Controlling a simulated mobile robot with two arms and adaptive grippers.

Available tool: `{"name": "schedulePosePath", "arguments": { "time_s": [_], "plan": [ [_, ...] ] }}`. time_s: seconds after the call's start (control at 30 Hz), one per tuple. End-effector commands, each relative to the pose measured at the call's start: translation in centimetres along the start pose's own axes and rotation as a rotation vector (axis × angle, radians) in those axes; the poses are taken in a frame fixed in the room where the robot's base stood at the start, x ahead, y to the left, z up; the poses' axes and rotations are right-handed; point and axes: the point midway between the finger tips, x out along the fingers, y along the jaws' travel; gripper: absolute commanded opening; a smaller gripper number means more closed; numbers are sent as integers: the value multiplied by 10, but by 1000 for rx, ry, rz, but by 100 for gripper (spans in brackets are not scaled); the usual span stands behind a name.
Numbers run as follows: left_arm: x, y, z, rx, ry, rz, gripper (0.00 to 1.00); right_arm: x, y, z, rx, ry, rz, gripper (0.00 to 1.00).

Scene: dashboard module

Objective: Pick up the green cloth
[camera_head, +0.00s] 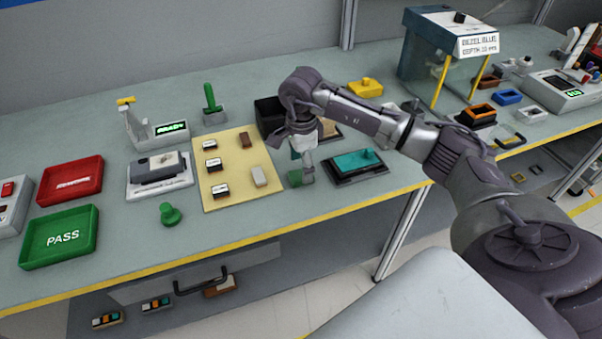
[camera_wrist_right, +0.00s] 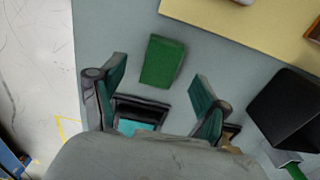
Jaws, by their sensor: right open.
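The green cloth (camera_wrist_right: 162,62) is a small folded green rectangle lying flat on the grey bench top. In the head view the green cloth (camera_head: 294,178) shows just below my right gripper (camera_head: 303,163), partly hidden by it. In the right wrist view my right gripper (camera_wrist_right: 157,80) is open, with its two teal-padded fingers spread wide. The cloth lies beyond and between the fingertips, and nothing is held. I cannot tell the exact height of the fingers above it. My left gripper is not in view.
A yellow mat (camera_head: 237,194) with several small blocks lies left of the cloth. A black bin (camera_head: 268,114) stands behind, and a dark tray with a teal part (camera_head: 355,163) is to the right. The yellow bench edge (camera_head: 240,243) runs in front.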

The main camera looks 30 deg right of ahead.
Motion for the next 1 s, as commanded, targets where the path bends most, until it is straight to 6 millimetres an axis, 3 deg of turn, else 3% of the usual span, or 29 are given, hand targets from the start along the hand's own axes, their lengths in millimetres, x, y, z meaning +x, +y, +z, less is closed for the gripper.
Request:
{"name": "schedulePosePath", "arguments": {
  "time_s": [0.2,0.47,0.77,1.0],
  "plan": [
    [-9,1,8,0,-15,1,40,24,0,0,0,-1,2,75],
    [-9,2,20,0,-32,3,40,27,-1,0,0,-1,-1,73],
    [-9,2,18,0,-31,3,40,26,-1,0,0,-1,-1,23],
    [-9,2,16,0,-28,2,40,26,-1,0,0,-1,-1,21]
  ]
}}
